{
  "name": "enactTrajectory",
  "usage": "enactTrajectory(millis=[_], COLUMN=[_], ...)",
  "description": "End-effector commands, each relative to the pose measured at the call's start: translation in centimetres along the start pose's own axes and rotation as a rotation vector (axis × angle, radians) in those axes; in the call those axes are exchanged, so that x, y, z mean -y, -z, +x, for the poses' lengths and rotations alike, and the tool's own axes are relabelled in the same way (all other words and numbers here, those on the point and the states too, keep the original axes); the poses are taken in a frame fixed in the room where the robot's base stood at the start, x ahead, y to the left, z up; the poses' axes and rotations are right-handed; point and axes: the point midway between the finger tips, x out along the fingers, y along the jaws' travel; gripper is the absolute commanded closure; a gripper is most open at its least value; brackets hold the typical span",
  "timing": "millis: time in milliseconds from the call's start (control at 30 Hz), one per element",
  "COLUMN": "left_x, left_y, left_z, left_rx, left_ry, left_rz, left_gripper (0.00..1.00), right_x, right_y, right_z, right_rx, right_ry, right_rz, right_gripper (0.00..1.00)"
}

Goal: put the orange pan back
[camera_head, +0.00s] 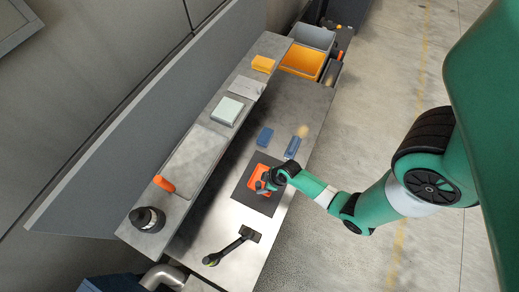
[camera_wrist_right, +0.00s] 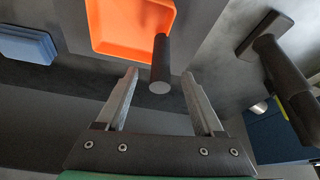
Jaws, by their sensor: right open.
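The orange pan (camera_head: 255,176) sits on a dark square mat (camera_head: 244,197) on the grey bench. In the right wrist view the orange pan (camera_wrist_right: 125,28) is a shallow square tray with a dark handle (camera_wrist_right: 161,62) towards me. My right gripper (camera_head: 266,184) is over the pan's near side and hides part of it. In the wrist view its fingers (camera_wrist_right: 160,78) are open, with the handle's end between them in the picture. I cannot tell whether the fingers touch the handle. My left gripper is in neither view.
A black-handled tool (camera_head: 232,248) lies nearer on the bench. Blue blocks (camera_head: 265,137) lie beyond the mat. A raised ledge on the left holds a yellow block (camera_head: 263,64), a pale green block (camera_head: 227,110) and a black round object (camera_head: 148,219). An orange bin (camera_head: 303,61) stands at the far end.

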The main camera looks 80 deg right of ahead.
Motion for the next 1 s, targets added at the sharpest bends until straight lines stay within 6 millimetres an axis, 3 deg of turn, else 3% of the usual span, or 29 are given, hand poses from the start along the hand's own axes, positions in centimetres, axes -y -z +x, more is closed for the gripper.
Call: enactTrajectory(millis=[167, 367, 600, 900, 1000], left_x=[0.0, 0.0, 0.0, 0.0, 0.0], left_y=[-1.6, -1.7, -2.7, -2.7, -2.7], left_z=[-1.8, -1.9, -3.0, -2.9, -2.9], left_rx=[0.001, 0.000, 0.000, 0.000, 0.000], left_ry=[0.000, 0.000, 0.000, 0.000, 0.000], left_rz=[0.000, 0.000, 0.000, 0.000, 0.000], left_gripper=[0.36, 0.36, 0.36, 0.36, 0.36], right_x=[0.0, 0.0, 0.0, 0.0, 0.0], right_y=[-0.1, 0.0, 0.0, 0.1, 0.1], right_z=[2.5, 3.0, 6.9, 7.4, 7.4], right_rx=[-0.002, 0.000, 0.000, -0.002, -0.002], right_ry=[0.000, 0.001, 0.001, 0.000, 0.000], right_rz=[-0.003, -0.002, -0.003, -0.003, -0.003], right_gripper=[0.31, 0.31, 0.31, 0.31, 0.49])
